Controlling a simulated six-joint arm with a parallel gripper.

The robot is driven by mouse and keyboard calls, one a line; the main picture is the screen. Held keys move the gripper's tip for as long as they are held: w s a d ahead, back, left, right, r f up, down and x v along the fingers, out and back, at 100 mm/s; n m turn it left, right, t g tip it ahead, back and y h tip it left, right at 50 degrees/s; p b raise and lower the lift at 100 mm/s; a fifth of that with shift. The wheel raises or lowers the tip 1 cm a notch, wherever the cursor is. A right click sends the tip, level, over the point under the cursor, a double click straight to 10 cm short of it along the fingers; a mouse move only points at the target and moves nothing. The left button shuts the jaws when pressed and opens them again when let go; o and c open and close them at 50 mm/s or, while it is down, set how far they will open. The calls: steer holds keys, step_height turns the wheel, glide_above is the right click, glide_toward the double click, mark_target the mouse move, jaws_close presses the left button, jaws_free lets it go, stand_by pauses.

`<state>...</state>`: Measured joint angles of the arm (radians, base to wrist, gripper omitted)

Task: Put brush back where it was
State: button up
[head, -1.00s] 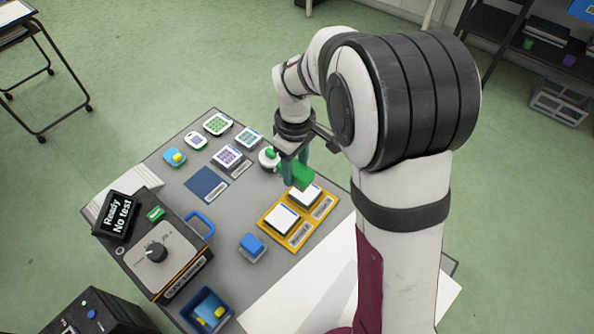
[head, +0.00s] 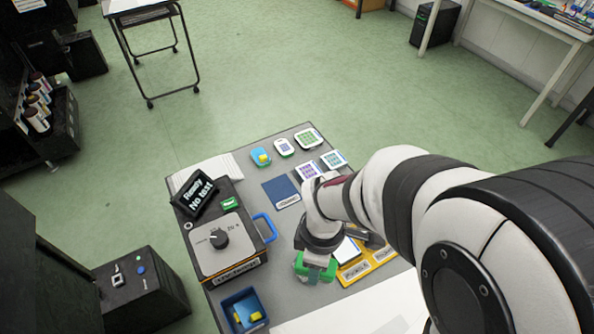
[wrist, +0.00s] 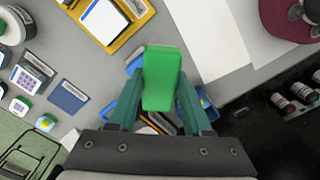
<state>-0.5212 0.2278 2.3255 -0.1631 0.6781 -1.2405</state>
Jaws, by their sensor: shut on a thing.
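My gripper (wrist: 160,105) is shut on a green block-shaped thing (wrist: 163,75), with a teal finger on each side of it. The green thing may be the brush, but I cannot make out bristles. In the head view my gripper (head: 314,272) points down over the table's front part, left of the yellow tray, with the green thing (head: 302,267) partly hidden by it. In the wrist view a blue block (wrist: 134,63) shows beside and below the green thing. Whether they touch, I cannot tell.
The yellow tray (head: 357,272) with white pads is close on the right. A dark blue mat (head: 281,190) and small labelled pads lie behind.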

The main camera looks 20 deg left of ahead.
steer(key=a+f, duration=0.1)
steer(key=a, duration=0.1)
steer(key=s+a+f, duration=0.1)
steer(key=a+f, duration=0.1)
steer(key=a, duration=0.1)
steer(key=a+f, duration=0.1)
steer(key=a, duration=0.1)
steer(key=shift+s+a+f, duration=0.2)
steer(key=shift+s+f, duration=0.1)
steer(key=shift+s, duration=0.1)
steer(key=shift+a+f, duration=0.2)
steer(key=shift+f, duration=1.9)
steer(key=shift+f, duration=0.1)
steer(key=o, duration=1.2)
